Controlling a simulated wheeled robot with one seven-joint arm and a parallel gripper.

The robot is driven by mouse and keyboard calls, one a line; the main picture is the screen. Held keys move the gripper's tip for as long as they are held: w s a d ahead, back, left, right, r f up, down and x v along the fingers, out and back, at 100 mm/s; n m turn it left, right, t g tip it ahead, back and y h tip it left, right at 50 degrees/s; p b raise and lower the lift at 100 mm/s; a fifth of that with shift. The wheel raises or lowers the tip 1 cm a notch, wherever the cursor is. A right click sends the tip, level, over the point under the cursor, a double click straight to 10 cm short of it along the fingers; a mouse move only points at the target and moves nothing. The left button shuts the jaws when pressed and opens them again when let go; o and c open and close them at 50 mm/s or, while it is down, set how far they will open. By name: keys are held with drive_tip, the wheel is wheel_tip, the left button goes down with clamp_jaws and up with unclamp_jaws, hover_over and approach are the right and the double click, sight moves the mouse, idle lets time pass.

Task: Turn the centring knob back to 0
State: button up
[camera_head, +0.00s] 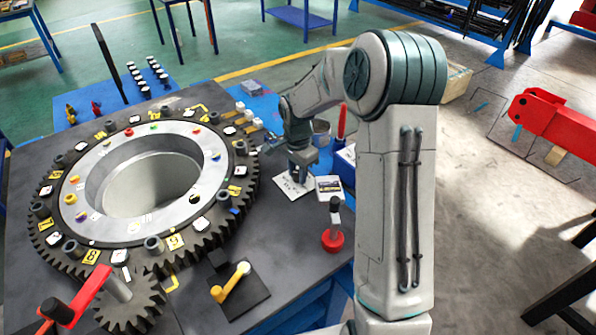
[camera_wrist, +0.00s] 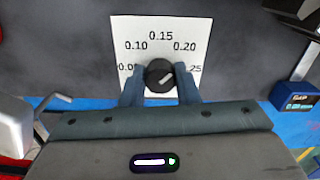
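The centring knob (camera_wrist: 160,75) is a round black knob with a pale pointer line on a white scale card (camera_wrist: 190,30). The marks 0.10, 0.15 and 0.20 are clear in the wrist view; 0.25 at the right is partly covered. A mark at the lower left is mostly hidden, and no 0 mark shows. The pointer line slants up to the right, roughly towards 0.25. My gripper (camera_wrist: 160,78) has a finger on each side of the knob, apparently touching it. In the head view my gripper (camera_head: 300,172) is over the card (camera_head: 290,188) and hides the knob.
A large toothed ring (camera_head: 150,240) with numbered labels fills the left of the bench. A yellow-handled lever (camera_head: 232,282) is at the front.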

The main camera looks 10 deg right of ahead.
drive_tip(key=shift+c, duration=0.9)
